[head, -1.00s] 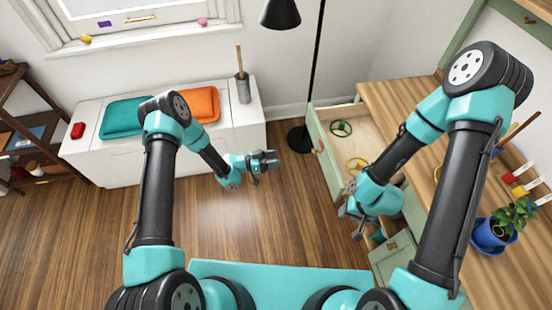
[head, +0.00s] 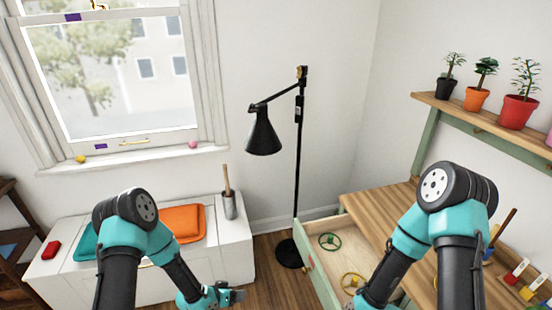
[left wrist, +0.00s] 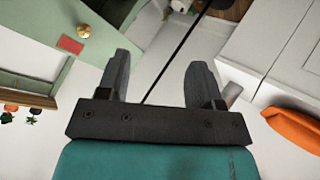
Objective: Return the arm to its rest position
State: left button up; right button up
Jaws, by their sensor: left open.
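My left arm (head: 125,245) comes up from the bottom left and bends down in front of the white bench. My left gripper (head: 238,296) is low in the head view, near the bench's right end, partly cut by the bottom edge. In the left wrist view its two dark fingers (left wrist: 158,75) stand apart with nothing between them. My right arm (head: 440,230) bends down beside the wooden desk. The right gripper is below the head view and hidden.
The white bench (head: 237,245) carries teal and orange (head: 184,222) cushions. A black floor lamp (head: 263,133) stands behind. An open drawer (head: 322,280) with a green wheel (head: 330,241) and a yellow wheel (head: 352,282) juts from the desk (head: 385,215). Potted plants line a shelf (head: 455,108).

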pick_arm(q)
jog(key=s+a+r+n+g+y, duration=0.2)
jog(key=s+a, duration=0.1)
jog(key=s, duration=0.6)
jog(key=s+a+r+n+g+y, duration=0.2)
jog(key=s+a+r+n+g, duration=0.1)
jog(key=s, duration=0.7)
jog(key=shift+a+n+y, duration=0.3)
jog(key=shift+a, duration=0.2)
jog(key=shift+w, duration=0.1)
dwell(0.7)
